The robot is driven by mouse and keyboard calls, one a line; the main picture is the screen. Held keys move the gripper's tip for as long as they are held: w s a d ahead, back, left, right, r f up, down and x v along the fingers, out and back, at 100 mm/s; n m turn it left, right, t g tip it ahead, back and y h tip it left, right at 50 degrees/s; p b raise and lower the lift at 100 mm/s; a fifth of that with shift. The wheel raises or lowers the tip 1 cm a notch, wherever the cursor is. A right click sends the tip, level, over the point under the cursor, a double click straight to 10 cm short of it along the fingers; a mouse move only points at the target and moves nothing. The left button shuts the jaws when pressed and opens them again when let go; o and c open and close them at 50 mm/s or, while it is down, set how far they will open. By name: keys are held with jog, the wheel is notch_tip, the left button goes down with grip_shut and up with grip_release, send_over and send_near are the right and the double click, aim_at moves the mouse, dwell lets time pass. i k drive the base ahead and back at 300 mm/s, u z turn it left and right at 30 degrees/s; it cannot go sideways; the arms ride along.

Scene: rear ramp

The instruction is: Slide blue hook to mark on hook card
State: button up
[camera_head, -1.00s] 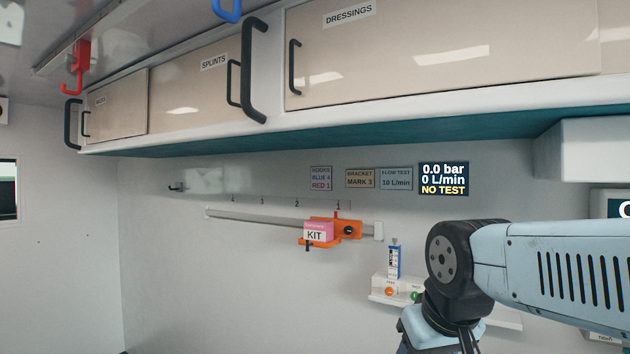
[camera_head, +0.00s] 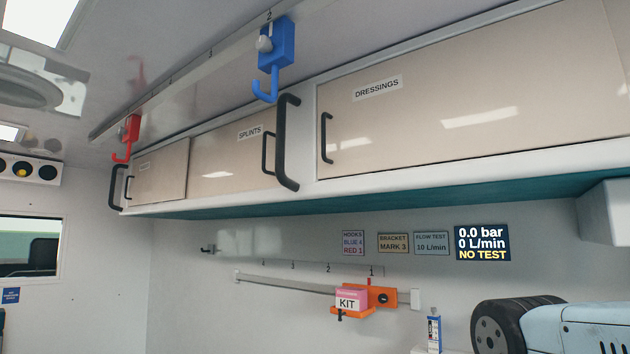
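The blue hook (camera_head: 275,58) hangs from a grey ceiling rail (camera_head: 205,62), its white knob facing me. The numeral 2 shows on the rail just above it, and a 3 further left. The hook card (camera_head: 353,243) on the back wall reads "HOOKS BLUE 4 RED 1". The red hook (camera_head: 127,138) hangs further left along the same rail. Part of my arm shows at the lower right; my gripper is out of view, and nothing of mine touches the blue hook.
Overhead cabinets (camera_head: 440,100) with black handles (camera_head: 288,142) stand just below and right of the rail. On the back wall are a lower rail with an orange bracket (camera_head: 385,297) holding a pink kit (camera_head: 347,300), more cards, and a display (camera_head: 482,243) reading NO TEST.

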aim_at(281, 32)
jog(key=u, duration=0.55)
jog(key=k, duration=1.3)
jog(key=u, duration=0.7)
jog(key=i, duration=1.15)
jog(key=z, duration=0.65)
